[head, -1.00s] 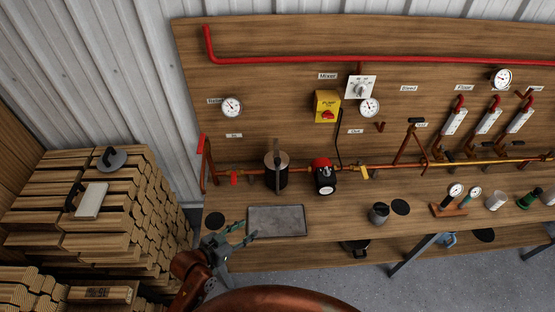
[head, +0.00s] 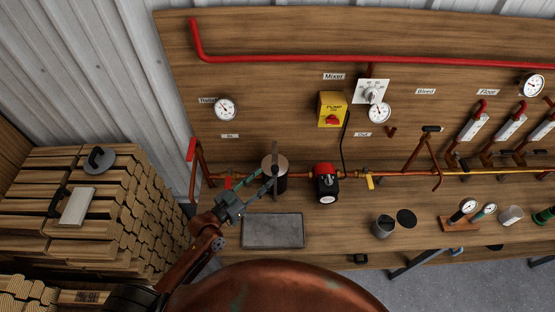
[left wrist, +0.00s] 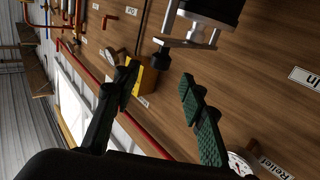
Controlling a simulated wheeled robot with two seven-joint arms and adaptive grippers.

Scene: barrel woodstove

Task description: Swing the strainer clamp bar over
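The strainer (head: 275,184) is a dark cylinder with a tan-grey round lid, on the pipe at the left of the board. Its grey clamp bar (head: 274,154) lies across the lid and points toward the board. My left gripper (head: 265,178) is at the strainer's front left side, fingers apart and empty. In the left wrist view, the strainer (left wrist: 218,10) is at the top, with the metal clamp bar (left wrist: 188,43) and a dark round knob (left wrist: 162,58) just beyond the open green-padded fingers (left wrist: 158,76). Contact cannot be told. My right gripper is out of view.
A copper pipe runs along the board past the red-topped pump (head: 325,182), right of the strainer. A yellow switch box (head: 332,109) is above. A grey tray (head: 273,231) lies on the bench below. Stacked firewood (head: 110,215) stands at left.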

